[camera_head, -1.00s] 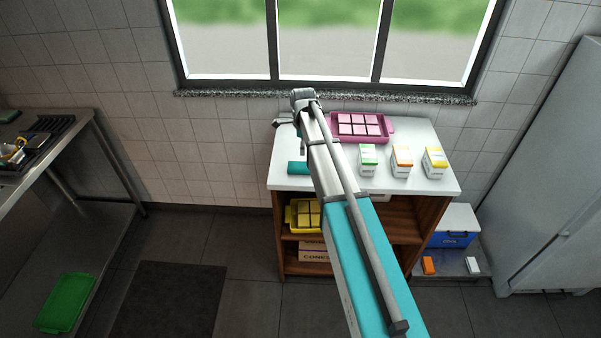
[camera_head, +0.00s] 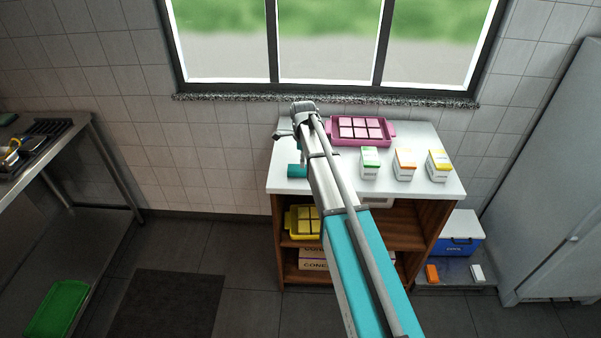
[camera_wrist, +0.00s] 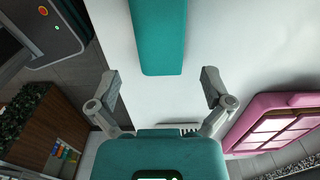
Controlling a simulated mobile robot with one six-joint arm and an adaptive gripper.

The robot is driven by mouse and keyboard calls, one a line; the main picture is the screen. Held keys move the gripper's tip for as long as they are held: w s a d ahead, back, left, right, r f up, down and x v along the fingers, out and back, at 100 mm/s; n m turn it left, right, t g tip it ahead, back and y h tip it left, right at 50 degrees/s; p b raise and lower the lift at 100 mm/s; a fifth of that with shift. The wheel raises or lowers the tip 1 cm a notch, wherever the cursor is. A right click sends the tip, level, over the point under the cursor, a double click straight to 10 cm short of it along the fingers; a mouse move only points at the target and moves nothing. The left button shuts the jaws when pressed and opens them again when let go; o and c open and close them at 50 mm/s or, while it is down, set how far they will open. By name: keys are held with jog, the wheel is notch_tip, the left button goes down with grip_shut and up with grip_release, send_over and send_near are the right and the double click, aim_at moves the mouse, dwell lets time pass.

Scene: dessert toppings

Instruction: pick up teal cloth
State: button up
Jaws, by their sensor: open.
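The teal cloth (camera_head: 297,171) lies on the white top of the wooden cabinet (camera_head: 285,187), near its left front, partly hidden behind my arm in the head view. In the wrist view the teal cloth (camera_wrist: 159,38) is a flat, long strip running from the top edge to just beyond the fingertips. My gripper (camera_wrist: 161,88) is open and empty. Its two fingers are spread wider than the strip, and the strip's near end lies ahead of the gap between them. In the head view my gripper (camera_head: 284,135) shows small at the arm's end, above the cabinet's left side.
A pink tray (camera_head: 390,128) with pink squares stands at the back of the top and shows at right in the wrist view (camera_wrist: 246,118). Green (camera_head: 369,163), orange (camera_head: 404,165) and yellow (camera_head: 439,167) labelled boxes stand to the right. The window wall is behind.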

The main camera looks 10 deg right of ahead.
jog(key=shift+f, duration=0.1)
jog(key=shift+d+f+b, duration=0.15)
jog(key=shift+f+b, duration=2.4)
jog(key=shift+b, duration=0.05)
jog(key=c, duration=0.9)
jog(key=shift+r, duration=0.2)
notch_tip(320, 180, up, 2)
jog(key=p, duration=0.2)
jog(key=shift+r+p, duration=0.1)
jog(key=shift+p, duration=0.2)
jog(key=shift+s+r+p, duration=1.75)
jog(key=shift+s, duration=0.6)
jog(key=shift+s+r+p, duration=1.7)
jog(key=shift+s+r, duration=0.05)
jog(key=shift+s, duration=0.6)
jog(key=shift+s+r+p, duration=1.75)
jog(key=shift+s, duration=0.6)
